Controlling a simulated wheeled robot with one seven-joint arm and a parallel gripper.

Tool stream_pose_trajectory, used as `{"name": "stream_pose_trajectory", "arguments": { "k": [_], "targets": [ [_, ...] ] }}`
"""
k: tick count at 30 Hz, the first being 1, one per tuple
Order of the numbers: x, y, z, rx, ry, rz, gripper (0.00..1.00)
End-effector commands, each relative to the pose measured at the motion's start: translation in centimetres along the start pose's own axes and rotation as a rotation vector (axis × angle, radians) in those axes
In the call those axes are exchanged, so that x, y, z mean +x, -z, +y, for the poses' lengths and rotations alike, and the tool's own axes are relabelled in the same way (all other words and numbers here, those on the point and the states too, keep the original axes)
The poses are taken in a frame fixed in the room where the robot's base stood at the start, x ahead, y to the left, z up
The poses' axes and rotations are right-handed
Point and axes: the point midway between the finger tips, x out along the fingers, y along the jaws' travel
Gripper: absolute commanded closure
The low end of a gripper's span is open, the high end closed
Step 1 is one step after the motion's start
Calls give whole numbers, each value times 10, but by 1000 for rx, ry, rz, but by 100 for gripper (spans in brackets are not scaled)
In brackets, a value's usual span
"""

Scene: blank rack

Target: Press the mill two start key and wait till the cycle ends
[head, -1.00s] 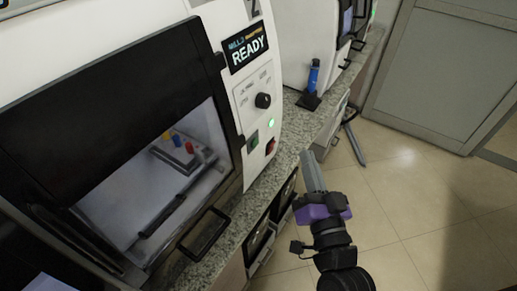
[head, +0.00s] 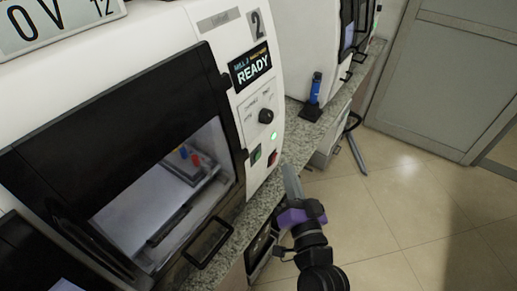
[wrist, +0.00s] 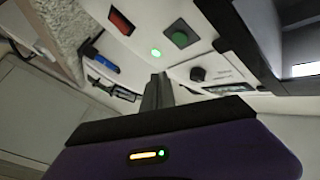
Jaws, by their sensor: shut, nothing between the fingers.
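Mill two (head: 258,24), a white machine marked 2, has a display (head: 252,66) reading READY. A green square key (head: 256,154) and a red key (head: 272,157) sit low on its front; the green key (wrist: 180,39) and red key (wrist: 121,22) also show in the wrist view. A green lamp (head: 274,136) glows above them. My gripper (head: 288,169) is shut and empty, just right of the red key in the head view. In the wrist view its fingertips (wrist: 160,76) point toward the panel; no contact with a key shows.
A dark knob (head: 265,116) is above the lamp. The mill's door (head: 120,110) is closed, with coloured parts visible through its window and a protruding handle (head: 208,243). A blue-bodied item (head: 315,88) stands on the granite counter (head: 328,120). The tiled floor (head: 400,220) is clear at right.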

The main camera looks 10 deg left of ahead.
Motion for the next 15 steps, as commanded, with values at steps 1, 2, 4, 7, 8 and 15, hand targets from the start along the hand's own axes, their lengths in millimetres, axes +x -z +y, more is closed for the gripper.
{"name": "stream_pose_trajectory", "arguments": {
  "k": [1,2,4,7,8,15],
  "targets": [
    [6,1,-8,0,0,-2,100],
    [9,-1,-10,0,0,-2,100],
    [15,-6,-14,1,0,-2,100],
    [23,-13,-19,1,0,-1,100],
    [25,-15,-20,1,0,-1,100],
    [35,-25,-26,-1,0,0,100]
  ]
}}
